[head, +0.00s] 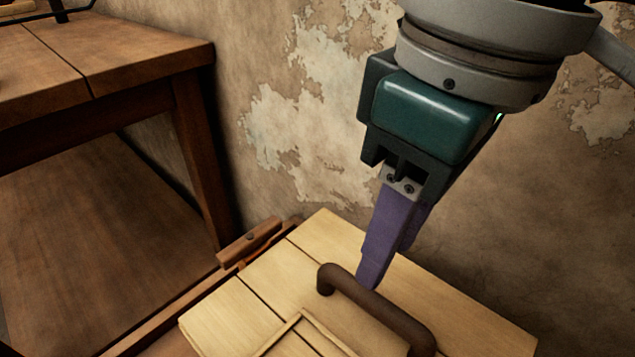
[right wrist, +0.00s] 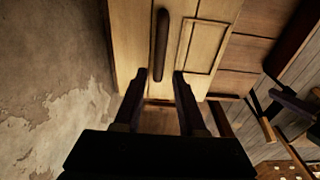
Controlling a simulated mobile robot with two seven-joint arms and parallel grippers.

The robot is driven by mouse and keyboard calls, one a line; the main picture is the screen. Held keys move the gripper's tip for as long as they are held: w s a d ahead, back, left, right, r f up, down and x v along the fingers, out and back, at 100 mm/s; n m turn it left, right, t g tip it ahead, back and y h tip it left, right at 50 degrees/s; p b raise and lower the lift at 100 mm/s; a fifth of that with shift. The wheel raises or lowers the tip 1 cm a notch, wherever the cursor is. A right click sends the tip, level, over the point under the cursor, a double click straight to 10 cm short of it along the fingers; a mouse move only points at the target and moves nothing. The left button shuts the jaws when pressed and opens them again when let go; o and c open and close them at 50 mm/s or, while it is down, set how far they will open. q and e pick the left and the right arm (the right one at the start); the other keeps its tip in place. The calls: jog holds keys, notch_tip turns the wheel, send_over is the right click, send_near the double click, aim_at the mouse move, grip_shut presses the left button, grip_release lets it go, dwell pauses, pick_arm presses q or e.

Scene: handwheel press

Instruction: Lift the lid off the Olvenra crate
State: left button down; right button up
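The crate lid (head: 250,278) is pale planked wood with a raised frame on top. It also shows in the right wrist view (right wrist: 204,40). Its dark brown bar handle (head: 385,310) stands up from the planks and shows in the right wrist view (right wrist: 161,45). My right gripper (head: 372,278) points down at the lid, its purple fingers beside the handle's left part. In the right wrist view its fingertips (right wrist: 160,74) are spread, with the handle's near end lined up between them. I cannot tell how far the tips are above the lid. My left gripper is out of view.
A brown wooden table (head: 130,65) stands at the left, with a lower board (head: 90,220) under it. A peeling plaster wall (head: 300,120) rises close behind the lid. Brown wooden bars (head: 250,243) lie along the lid's left side.

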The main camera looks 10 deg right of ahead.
aim_at(374, 298)
jog(key=f, duration=0.1)
jog(key=f+b, duration=0.1)
jog(key=f, duration=0.2)
jog(key=shift+a+b, duration=0.3)
jog(key=f, duration=0.1)
jog(key=f+b, duration=0.1)
jog(key=f, duration=0.1)
jog(key=f+b, duration=0.1)
jog(key=shift+w+d+f, duration=0.1)
jog(key=shift+d+f, duration=0.1)
jog(key=shift+d, duration=0.05)
jog(key=shift+f+b, duration=0.3)
jog(key=shift+f, duration=0.1)
jog(key=shift+c, duration=0.2)
grip_shut()
jog(key=shift+w+a+r, duration=0.1)
